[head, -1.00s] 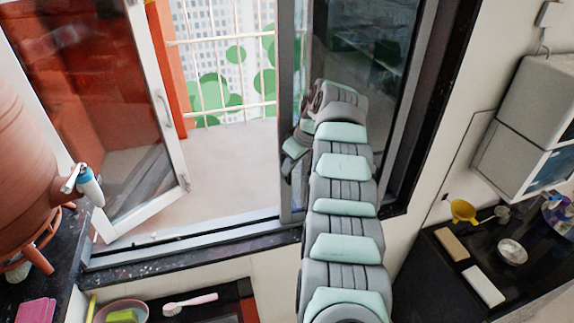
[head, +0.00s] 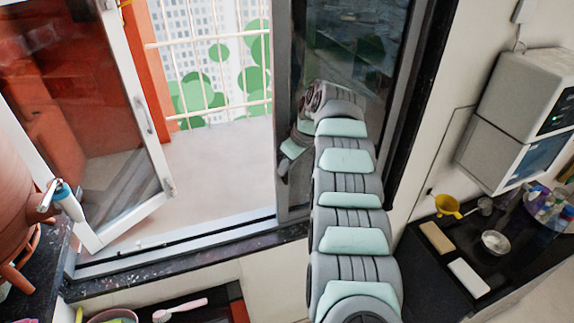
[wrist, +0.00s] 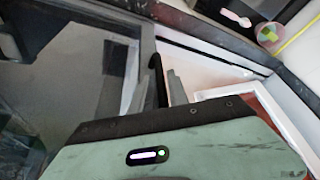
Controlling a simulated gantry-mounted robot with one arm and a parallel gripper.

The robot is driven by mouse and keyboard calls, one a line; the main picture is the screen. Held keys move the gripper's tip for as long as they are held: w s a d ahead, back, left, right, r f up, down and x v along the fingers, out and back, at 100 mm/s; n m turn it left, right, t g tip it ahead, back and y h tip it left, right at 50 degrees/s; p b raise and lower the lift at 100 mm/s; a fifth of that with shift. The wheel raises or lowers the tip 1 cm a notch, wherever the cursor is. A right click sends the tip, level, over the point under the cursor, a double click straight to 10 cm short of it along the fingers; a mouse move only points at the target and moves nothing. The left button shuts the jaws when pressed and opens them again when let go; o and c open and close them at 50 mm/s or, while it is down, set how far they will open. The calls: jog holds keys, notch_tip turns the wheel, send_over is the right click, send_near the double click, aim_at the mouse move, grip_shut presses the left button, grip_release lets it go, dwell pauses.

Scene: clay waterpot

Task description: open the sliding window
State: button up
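The sliding window (head: 350,65) is a dark glass pane in a grey frame, on the right side of the opening in the head view. Its grey left upright (head: 285,70) borders a wide gap on its left. My gripper (head: 286,165) is at the lower part of this upright, partly hidden by my arm. In the wrist view, my gripper's fingers (wrist: 165,85) are close to the pane's frame edge (wrist: 146,45). I cannot tell whether they touch or grip it. The pane's glass (wrist: 60,85) fills the left of that view.
A white-framed casement (head: 140,120) stands swung open at left, beside a clay waterpot (head: 15,190). A dark counter (head: 420,280) holds soap bars, a bowl and a yellow cup below a water purifier (head: 515,110) at right. A pink brush (head: 180,308) lies below the sill.

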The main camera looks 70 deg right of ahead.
jog(key=b+v, duration=0.3)
jog(key=v, duration=0.8)
jog(key=shift+w+a, duration=0.1)
jog(key=shift+a, duration=0.05)
dwell(0.3)
